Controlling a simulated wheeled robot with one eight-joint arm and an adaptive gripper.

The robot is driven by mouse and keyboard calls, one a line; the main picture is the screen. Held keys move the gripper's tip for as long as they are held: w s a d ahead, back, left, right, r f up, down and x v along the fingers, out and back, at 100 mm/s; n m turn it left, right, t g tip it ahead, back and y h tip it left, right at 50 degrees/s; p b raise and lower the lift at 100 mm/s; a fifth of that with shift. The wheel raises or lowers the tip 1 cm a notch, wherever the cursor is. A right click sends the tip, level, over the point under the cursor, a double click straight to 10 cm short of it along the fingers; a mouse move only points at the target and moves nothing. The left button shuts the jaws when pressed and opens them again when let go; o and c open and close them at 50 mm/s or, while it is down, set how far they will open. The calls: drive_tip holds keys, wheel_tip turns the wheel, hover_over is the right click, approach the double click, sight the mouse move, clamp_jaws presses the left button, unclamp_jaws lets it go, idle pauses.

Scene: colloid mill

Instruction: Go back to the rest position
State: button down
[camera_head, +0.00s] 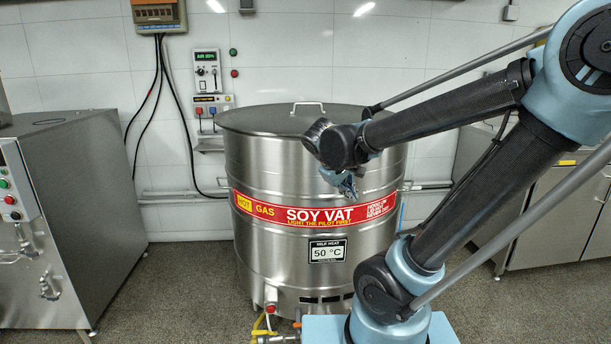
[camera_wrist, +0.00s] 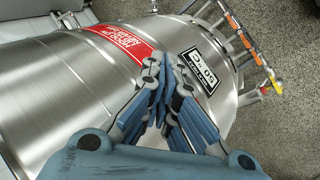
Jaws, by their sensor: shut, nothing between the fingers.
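My gripper (camera_head: 346,188) hangs from the end of my arm in front of the upper right of the steel soy vat (camera_head: 262,165). In the wrist view, the blue fingers of my gripper (camera_wrist: 168,92) are drawn together and hold nothing. Behind them lies the vat's curved steel wall (camera_wrist: 80,95), with its red label band and the 50 °C plate (camera_wrist: 201,71). I cannot tell the exact gap between the fingertips and the wall. The vat's lid (camera_head: 300,118) is on, and my arm hides part of the vat's right side.
A steel machine (camera_head: 75,200) with buttons stands at the left. Steel cabinets (camera_head: 550,215) stand at the right behind my arm. A control box (camera_head: 207,72) hangs on the tiled wall. Floor (camera_head: 185,270) is clear left of the vat.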

drive_tip(key=s+d+f+m+g+y, duration=0.1)
drive_tip(key=s+d+f+m+y, duration=0.1)
drive_tip(key=s+f, duration=0.3)
drive_tip(key=s+d+f+m+g+y, duration=0.2)
drive_tip(key=s+f+m, duration=0.3)
drive_tip(key=s, duration=0.5)
drive_tip(key=shift+s+d+f+y, duration=0.3)
drive_tip(key=shift+d+y, duration=0.2)
drive_tip(key=shift+d, duration=0.35)
